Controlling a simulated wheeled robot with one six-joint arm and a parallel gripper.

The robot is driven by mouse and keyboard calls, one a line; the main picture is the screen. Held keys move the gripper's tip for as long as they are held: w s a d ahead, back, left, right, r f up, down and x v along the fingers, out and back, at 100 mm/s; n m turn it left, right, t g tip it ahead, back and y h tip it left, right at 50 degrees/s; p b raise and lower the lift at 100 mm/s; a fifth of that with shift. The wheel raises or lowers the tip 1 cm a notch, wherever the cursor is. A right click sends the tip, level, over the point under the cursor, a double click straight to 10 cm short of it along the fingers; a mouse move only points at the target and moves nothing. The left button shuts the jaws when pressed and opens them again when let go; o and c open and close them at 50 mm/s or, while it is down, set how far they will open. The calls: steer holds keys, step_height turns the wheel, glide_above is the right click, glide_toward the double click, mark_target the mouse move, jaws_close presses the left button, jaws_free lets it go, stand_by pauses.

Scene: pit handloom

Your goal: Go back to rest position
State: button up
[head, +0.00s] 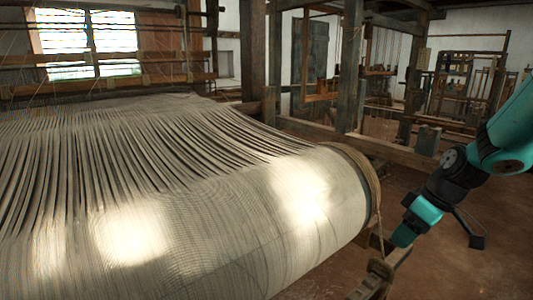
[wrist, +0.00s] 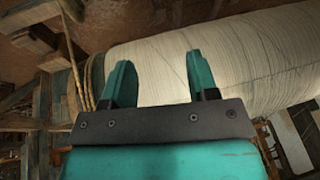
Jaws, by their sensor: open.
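My teal and black gripper (head: 402,236) is at the right of the head view, beside the right end of the loom's cloth roll (head: 290,205). In the wrist view its two teal fingers (wrist: 160,80) stand apart with nothing between them. The pale roll (wrist: 235,55) lies beyond the fingertips. In the head view the far side of the gripper is hidden, and I cannot tell how close it is to the roll's end.
Rope (head: 372,180) winds around the roll's right end. A wooden piece (head: 375,280) stands below, near my gripper. Wooden posts (head: 349,65) and a long beam (head: 385,150) stand behind. Brown floor (head: 450,265) is open at the lower right. Pale threads (head: 120,140) fill the left.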

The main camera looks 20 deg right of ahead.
steer(key=a+r+n+g+p, duration=0.1)
steer(key=a+r+p, duration=0.1)
steer(key=a+r, duration=0.7)
steer(key=s+a+r+g+p, duration=0.1)
steer(key=s+a+r+p, duration=0.1)
steer(key=s+a, duration=0.5)
steer(key=s+a+r+n+p, duration=0.1)
steer(key=s+a+r+p, duration=0.1)
steer(key=s+a+r, duration=0.3)
steer(key=s+a, duration=0.3)
steer(key=a, duration=0.3)
steer(key=shift+s+a+r+g+p, duration=0.25)
steer(key=shift+a+g+p, duration=0.05)
steer(key=shift+a+g, duration=0.1)
steer(key=shift+c, duration=0.5)
